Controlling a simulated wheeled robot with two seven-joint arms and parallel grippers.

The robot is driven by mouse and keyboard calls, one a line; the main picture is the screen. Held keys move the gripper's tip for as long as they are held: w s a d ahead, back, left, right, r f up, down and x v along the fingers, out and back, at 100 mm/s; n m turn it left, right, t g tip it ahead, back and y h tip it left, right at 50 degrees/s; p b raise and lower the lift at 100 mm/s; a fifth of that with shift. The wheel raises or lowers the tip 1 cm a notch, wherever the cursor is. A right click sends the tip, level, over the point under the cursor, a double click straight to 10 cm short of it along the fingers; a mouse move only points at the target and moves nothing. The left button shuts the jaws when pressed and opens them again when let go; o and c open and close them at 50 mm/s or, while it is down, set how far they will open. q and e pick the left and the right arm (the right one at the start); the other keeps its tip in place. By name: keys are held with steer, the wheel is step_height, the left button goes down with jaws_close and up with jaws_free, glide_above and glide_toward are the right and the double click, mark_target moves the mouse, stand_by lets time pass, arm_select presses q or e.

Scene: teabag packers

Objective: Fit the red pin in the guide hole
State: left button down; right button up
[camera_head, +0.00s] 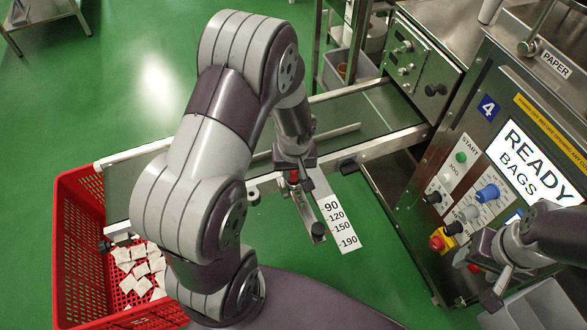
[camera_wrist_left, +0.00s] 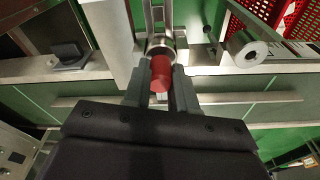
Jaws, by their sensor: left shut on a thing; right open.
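My left gripper (camera_head: 293,172) is over the near rail of the conveyor, shut on the red pin (camera_head: 294,177). In the left wrist view the red pin (camera_wrist_left: 161,74) sits between the two grey fingers (camera_wrist_left: 160,88). Its far end is at a round metal collar (camera_wrist_left: 160,46) on the rail bracket. The guide hole itself is hidden, so I cannot tell whether the pin is in it. A slotted metal guide arm (camera_head: 308,215) runs toward me beside a white scale plate (camera_head: 340,222). My right gripper (camera_head: 492,285) is open and empty, low at the right.
The conveyor (camera_head: 365,112) runs from the machine to a red crate (camera_head: 80,240) with several white teabags. Open green floor (camera_head: 370,275) lies in front of the rail.

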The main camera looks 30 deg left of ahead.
arm_select(q)
steer(key=shift+f+b, duration=0.3)
steer(key=shift+f, duration=0.1)
steer(key=c, duration=0.8)
jaws_free()
steer(key=r+p, duration=0.1)
steer(key=r, duration=0.3)
steer(key=s+r+p, duration=0.1)
steer(key=r, duration=0.3)
steer(key=d+r+p, duration=0.1)
steer(key=r, duration=0.3)
steer(key=shift+s+r, duration=0.3)
